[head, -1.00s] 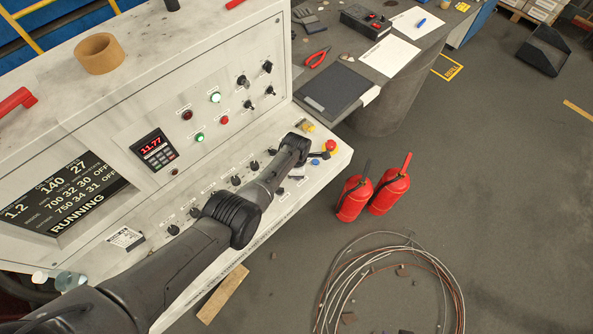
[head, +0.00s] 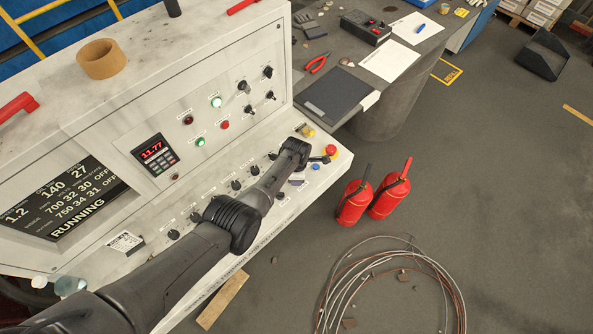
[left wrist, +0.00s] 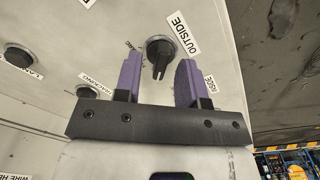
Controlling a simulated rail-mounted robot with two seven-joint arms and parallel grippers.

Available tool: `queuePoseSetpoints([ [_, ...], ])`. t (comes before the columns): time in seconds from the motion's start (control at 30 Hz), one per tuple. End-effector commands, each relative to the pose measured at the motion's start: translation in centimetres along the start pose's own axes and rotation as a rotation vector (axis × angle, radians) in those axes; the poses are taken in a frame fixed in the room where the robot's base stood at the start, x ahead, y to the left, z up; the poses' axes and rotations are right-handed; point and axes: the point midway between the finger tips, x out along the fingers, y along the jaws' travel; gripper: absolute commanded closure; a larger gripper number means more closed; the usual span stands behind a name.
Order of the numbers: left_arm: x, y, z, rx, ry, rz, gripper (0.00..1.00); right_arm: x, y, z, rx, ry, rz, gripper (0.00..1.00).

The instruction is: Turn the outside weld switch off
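The outside weld switch (left wrist: 160,55) is a black rotary knob beside a white label reading OUTSIDE (left wrist: 184,33) on the pale panel. Its grip bar points toward my gripper. My left gripper (left wrist: 158,82) has two purple fingers, open, one on each side of the knob in the left wrist view. A gap shows between each finger and the grip bar; I cannot tell how deep the fingers reach. In the head view my left arm crosses the console and its wrist hides part of the lower right panel. My right gripper is not in view.
The console (head: 225,155) carries several knobs, lit buttons and a red emergency button (head: 331,151) close to my wrist. Another knob (left wrist: 87,92) is near the left finger. Two fire extinguishers (head: 355,203) and a wire coil (head: 385,285) are on the floor.

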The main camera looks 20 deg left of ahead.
Motion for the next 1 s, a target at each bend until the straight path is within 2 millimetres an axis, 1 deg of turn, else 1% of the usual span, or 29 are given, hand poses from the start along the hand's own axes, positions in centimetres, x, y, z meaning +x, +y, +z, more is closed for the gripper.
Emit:
queuePoseSetpoints([
  [0.17, -2.6, 0.0, 0.0, 0.0, -0.002, 0.002, 0.63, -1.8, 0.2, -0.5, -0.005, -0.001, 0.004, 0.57],
  [0.2, -3.5, 0.0, 0.0, -0.001, -0.002, 0.002, 0.63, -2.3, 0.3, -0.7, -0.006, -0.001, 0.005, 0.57],
  [0.27, -4.4, 0.0, 0.1, 0.0, -0.002, 0.002, 0.63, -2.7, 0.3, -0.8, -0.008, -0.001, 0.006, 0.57],
  [0.33, -5.9, 0.0, 0.1, 0.0, -0.003, 0.003, 0.63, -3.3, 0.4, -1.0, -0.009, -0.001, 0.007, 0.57],
  [0.5, -8.8, 0.0, 0.0, 0.0, -0.002, 0.003, 0.63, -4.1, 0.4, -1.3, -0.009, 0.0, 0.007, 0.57],
  [0.6, -10.4, 0.0, 0.0, -0.001, -0.002, 0.003, 0.63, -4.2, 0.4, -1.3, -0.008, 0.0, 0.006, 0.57],
  [0.8, -12.6, 0.0, 0.0, -0.001, -0.001, 0.001, 0.63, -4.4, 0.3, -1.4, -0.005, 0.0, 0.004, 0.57],
  [1.0, -13.6, 0.0, 0.0, 0.0, 0.0, 0.0, 0.63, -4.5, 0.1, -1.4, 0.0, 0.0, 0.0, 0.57],
])
